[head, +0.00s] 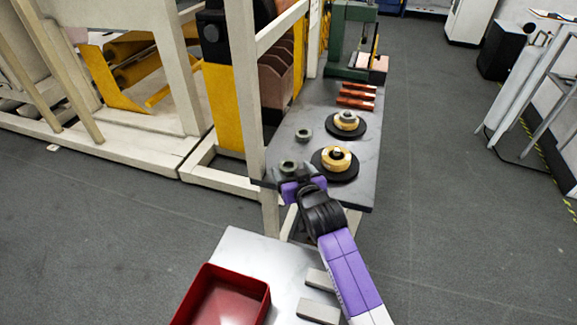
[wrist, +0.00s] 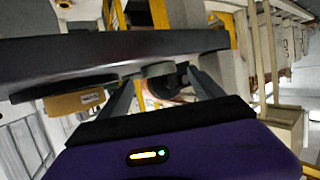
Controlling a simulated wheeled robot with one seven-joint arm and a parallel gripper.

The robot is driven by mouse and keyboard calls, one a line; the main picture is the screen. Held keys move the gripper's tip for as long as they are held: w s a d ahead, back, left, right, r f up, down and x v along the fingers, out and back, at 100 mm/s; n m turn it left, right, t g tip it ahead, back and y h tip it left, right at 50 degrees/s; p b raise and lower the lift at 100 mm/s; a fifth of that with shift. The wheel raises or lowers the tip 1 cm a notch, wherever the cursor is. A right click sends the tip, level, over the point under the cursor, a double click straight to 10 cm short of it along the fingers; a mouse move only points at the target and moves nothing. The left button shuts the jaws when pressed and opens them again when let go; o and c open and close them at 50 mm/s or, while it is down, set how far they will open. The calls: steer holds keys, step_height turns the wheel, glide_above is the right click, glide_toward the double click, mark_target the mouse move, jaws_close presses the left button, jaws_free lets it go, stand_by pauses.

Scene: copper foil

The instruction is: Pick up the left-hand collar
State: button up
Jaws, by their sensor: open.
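Two small grey-green ring collars stand on the grey bench top. The nearer, left-hand collar (head: 288,164) is at the bench's left front, and the other collar (head: 304,134) is farther back and slightly right. My gripper (head: 291,175) is at the near collar, and its jaws partly hide that collar's lower edge. In the wrist view my gripper (wrist: 163,90) has its fingers spread apart, with a grey round collar (wrist: 158,69) showing between and beyond them. I see no grip on it; whether a finger touches it I cannot tell.
Two yellowish rolls on black discs, a near one (head: 337,160) and a far one (head: 347,121), stand right of the collars. Copper bars (head: 357,95) and a green press (head: 350,40) are behind. A white post (head: 245,90) rises at the bench's left. A red tray (head: 225,298) is in front.

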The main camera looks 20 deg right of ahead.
steer(key=shift+x, duration=1.45)
jaws_close()
